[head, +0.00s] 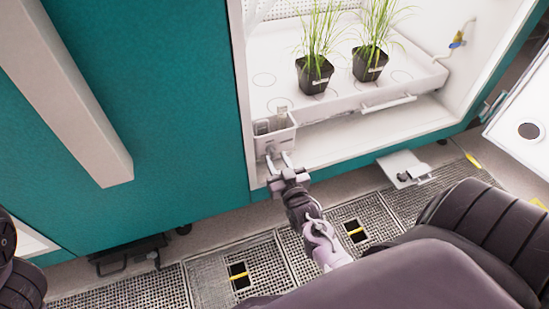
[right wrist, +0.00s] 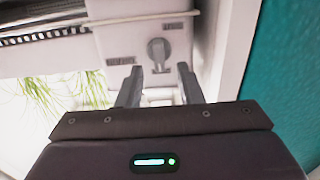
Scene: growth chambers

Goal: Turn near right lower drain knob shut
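The drain knob (right wrist: 157,52) is a small grey knob on the white face of a box, with its grip roughly upright in the right wrist view. Small labels sit beside it, too blurred to read. My right gripper (right wrist: 158,84) is open, its two fingers apart just short of the knob, with nothing between them. In the head view my right gripper (head: 280,161) reaches the front of the white box (head: 277,141) at the chamber's near left corner; the knob is too small to make out there. My left gripper is out of view.
Two black pots with grass (head: 314,76) stand on the white tray (head: 420,86) in the open chamber. A yellow-handled valve (head: 457,40) is on the right wall. A teal panel (head: 150,90) lies left; floor grating (head: 210,280) is below. The open door (head: 520,110) is at right.

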